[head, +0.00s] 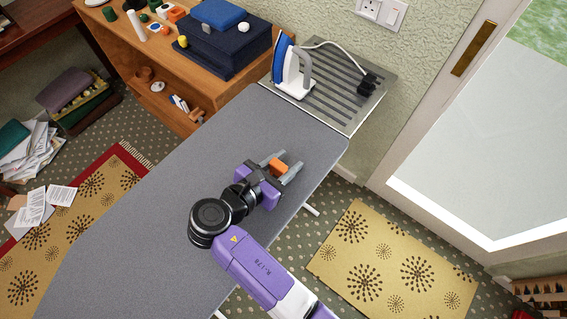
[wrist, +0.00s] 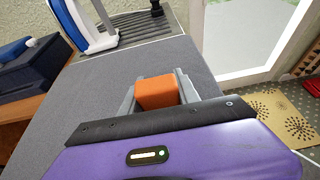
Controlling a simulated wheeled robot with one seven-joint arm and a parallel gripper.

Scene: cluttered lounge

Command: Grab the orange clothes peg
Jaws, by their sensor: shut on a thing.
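An orange block-shaped thing, which I take to be the orange clothes peg (head: 277,165), is between the fingers of my gripper (head: 281,168). It also shows in the wrist view as an orange block (wrist: 156,93), with a grey finger on each side. My gripper (wrist: 156,96) is shut on it. The peg is over the grey ironing board (head: 140,200), near its right end. I cannot tell whether it touches the board or is held a little above it. The lower part of the peg is hidden by the gripper body in the wrist view.
A blue and white iron (head: 290,68) stands on the ribbed metal rest (head: 335,104) beyond the board's end. A wooden shelf unit (head: 150,75) with dark blue boxes (head: 222,45) and small items stands behind. A glazed door (head: 470,120) is at right. The board around the gripper is clear.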

